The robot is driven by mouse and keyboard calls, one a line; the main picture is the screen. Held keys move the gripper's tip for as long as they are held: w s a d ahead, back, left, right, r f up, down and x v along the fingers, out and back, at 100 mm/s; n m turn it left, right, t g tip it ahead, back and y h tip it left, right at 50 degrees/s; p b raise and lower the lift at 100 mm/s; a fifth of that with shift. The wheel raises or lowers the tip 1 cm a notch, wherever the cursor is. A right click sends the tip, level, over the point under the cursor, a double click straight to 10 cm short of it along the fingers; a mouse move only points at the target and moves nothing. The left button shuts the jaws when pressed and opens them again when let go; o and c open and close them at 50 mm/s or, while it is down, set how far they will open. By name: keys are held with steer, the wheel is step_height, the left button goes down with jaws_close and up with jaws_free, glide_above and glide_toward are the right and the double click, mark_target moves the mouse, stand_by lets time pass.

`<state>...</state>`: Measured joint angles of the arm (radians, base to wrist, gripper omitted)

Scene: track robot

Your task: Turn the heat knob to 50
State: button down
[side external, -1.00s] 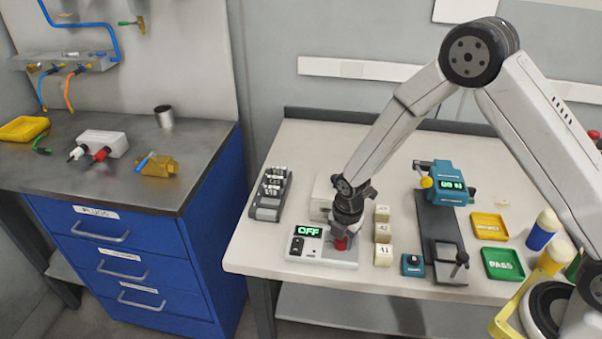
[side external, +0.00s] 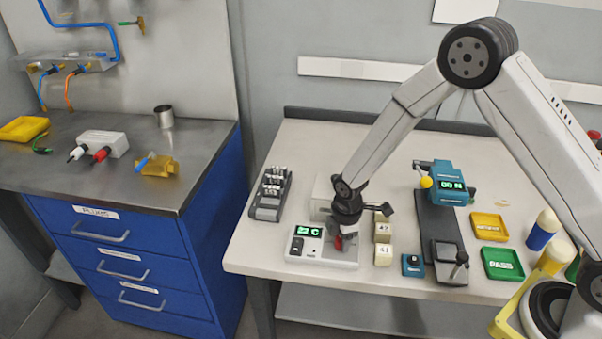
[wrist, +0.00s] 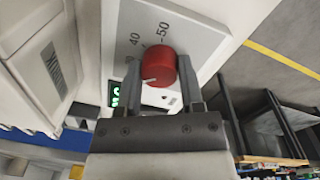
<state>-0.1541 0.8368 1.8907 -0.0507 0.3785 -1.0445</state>
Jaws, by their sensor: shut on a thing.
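The red heat knob (wrist: 158,68) sits on a white control unit (side external: 309,255) near the front left of the table. In the wrist view my gripper (wrist: 160,80) has a finger on each side of the knob and is shut on it. The knob's white pointer line faces the lower left in that view. The printed marks 40 and 50 show beside the knob. In the side view my gripper (side external: 346,240) hides much of the knob, and only a bit of red shows. The green display (side external: 308,231) is lit and its text ends in C; its digits are hard to read.
Cream blocks (side external: 383,256) marked with labels stand just right of the unit. A dark rack (side external: 270,194) stands to the left. A small blue box (side external: 412,264), a teal device (side external: 449,184), and yellow (side external: 489,226) and green (side external: 503,263) trays lie further right.

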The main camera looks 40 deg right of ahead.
steer(key=m, duration=0.5)
steer(key=shift+m, duration=0.3)
steer(key=m, duration=1)
steer(key=shift+m, duration=0.4)
steer(key=m, duration=0.6)
steer(key=shift+w+g, duration=0.1)
steer(key=shift+g, duration=0.2)
steer(key=shift+c, duration=1.1)
jaws_free()
steer(key=shift+r, duration=0.2)
